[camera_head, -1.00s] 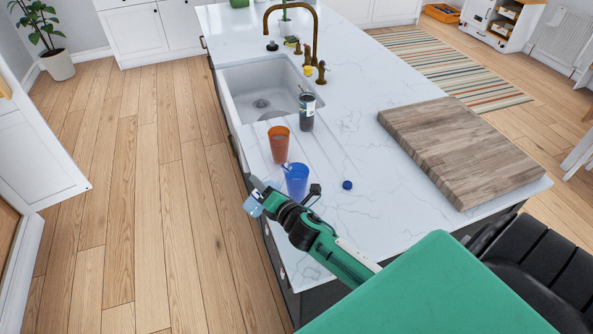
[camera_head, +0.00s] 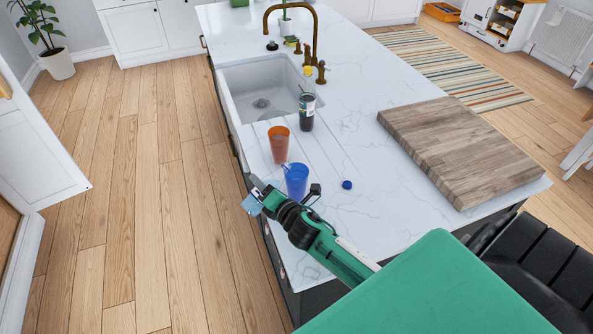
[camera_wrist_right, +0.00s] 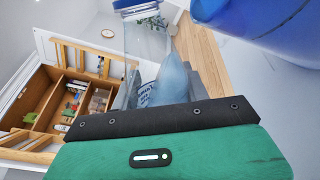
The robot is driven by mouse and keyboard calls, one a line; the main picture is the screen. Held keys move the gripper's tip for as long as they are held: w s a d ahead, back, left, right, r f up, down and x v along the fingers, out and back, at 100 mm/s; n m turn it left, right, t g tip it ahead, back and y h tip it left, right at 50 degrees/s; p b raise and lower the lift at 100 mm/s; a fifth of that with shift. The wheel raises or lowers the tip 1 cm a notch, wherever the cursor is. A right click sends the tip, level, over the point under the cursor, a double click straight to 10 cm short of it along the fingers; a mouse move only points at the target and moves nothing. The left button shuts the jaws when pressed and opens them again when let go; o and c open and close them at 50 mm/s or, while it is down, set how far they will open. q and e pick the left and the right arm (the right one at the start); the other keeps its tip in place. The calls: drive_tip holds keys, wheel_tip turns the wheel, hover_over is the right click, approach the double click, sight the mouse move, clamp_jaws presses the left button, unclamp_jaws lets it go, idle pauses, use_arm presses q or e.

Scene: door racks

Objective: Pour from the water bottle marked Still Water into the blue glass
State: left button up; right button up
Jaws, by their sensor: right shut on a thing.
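The blue glass (camera_head: 297,183) stands upright on the white counter, and part of it also shows at the top right of the right wrist view (camera_wrist_right: 275,22). My right gripper (camera_head: 268,193) is shut on the clear water bottle (camera_head: 251,205), just left of the glass. In the right wrist view the bottle (camera_wrist_right: 146,38) is strongly tilted, with bluish water gathered toward the gripper and lettering partly readable on its label. A small pale blue part shows at the glass's rim; I cannot tell whether it is the bottle's neck or water. My left gripper is out of view.
A blue cap (camera_head: 347,185) lies to the right. The sink (camera_head: 262,88) is behind, and a wooden board (camera_head: 460,150) lies at right. The counter between is clear.

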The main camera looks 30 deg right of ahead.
drive_tip(key=shift+a+r+m, duration=0.1)
drive_tip(key=shift+r+m, duration=0.2)
idle(0.7)
drive_tip(key=shift+a+f+m, duration=0.1)
drive_tip(key=shift+a+m, duration=0.1)
drive_tip(key=shift+m, duration=0.6)
idle(1.7)
drive_tip(key=shift+d+r+m+p, duration=0.4)
drive_tip(key=shift+r+m+p, duration=0.4)
drive_tip(key=shift+p, duration=0.25)
idle(1.5)
drive_tip(key=shift+r+m+p, duration=0.25)
drive_tip(key=shift+m+p, duration=0.15)
drive_tip(key=shift+p, duration=0.05)
idle(1.5)
